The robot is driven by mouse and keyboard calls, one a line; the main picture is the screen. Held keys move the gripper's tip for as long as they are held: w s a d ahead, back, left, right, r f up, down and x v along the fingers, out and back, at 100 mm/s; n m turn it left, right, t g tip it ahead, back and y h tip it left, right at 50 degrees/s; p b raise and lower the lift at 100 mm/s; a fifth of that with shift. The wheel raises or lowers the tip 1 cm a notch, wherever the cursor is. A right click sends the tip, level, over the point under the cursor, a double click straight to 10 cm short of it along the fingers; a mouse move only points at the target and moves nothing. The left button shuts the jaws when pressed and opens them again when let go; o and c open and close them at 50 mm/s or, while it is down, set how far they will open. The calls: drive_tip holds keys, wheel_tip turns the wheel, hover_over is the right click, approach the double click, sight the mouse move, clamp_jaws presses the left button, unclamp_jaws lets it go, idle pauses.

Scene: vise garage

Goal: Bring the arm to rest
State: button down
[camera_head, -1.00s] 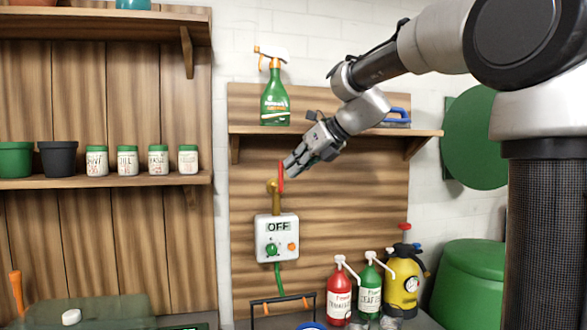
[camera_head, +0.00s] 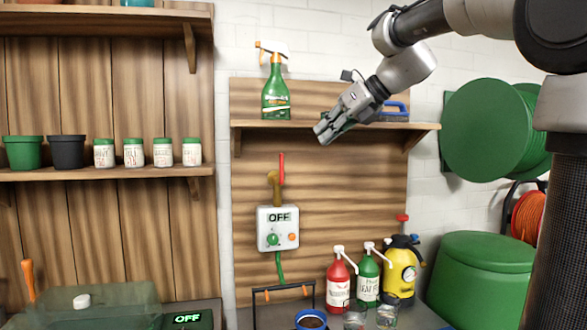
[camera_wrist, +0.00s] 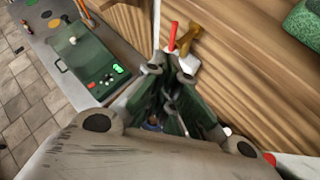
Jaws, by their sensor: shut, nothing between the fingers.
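My gripper (camera_head: 324,132) is shut and empty, in the air just in front of the upper right shelf (camera_head: 300,126). It points down and to the left, apart from the valve with the red handle (camera_head: 282,168), which stands below and to its left. The valve sits above a white control box (camera_head: 278,228) reading OFF. In the wrist view, my gripper's dark fingers (camera_wrist: 174,62) fill the middle, and the red handle (camera_wrist: 172,36) shows just beyond their tips.
A green spray bottle (camera_head: 276,96) and a blue-handled brush (camera_head: 396,110) stand on the shelf near my gripper. Red (camera_head: 339,282) and green (camera_head: 369,278) pump bottles and a yellow sprayer (camera_head: 401,270) stand on the bench below. A green hose reel (camera_head: 485,130) is at right.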

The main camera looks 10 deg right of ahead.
drive_tip(key=s+d+f+n+g+h, duration=0.1)
drive_tip(key=s+d+f+n+h, duration=0.15)
drive_tip(key=f+n, duration=0.45)
drive_tip(key=s+d+f+n+g+h, duration=0.1)
drive_tip(key=s+d+f+n, duration=0.3)
drive_tip(key=n, duration=0.5)
drive_tip(key=s+d+f+n+h, duration=0.2)
drive_tip(key=s+f+n, duration=0.5)
drive_tip(key=s, duration=0.3)
drive_tip(key=s+d+f+n+g+h, duration=0.1)
drive_tip(key=s+d+f+n+h, duration=0.1)
drive_tip(key=s+f+n, duration=0.5)
drive_tip(key=s+d+f, duration=0.1)
drive_tip(key=s+f, duration=0.1)
drive_tip(key=shift+s, duration=0.4)
drive_tip(key=shift+g, duration=0.3)
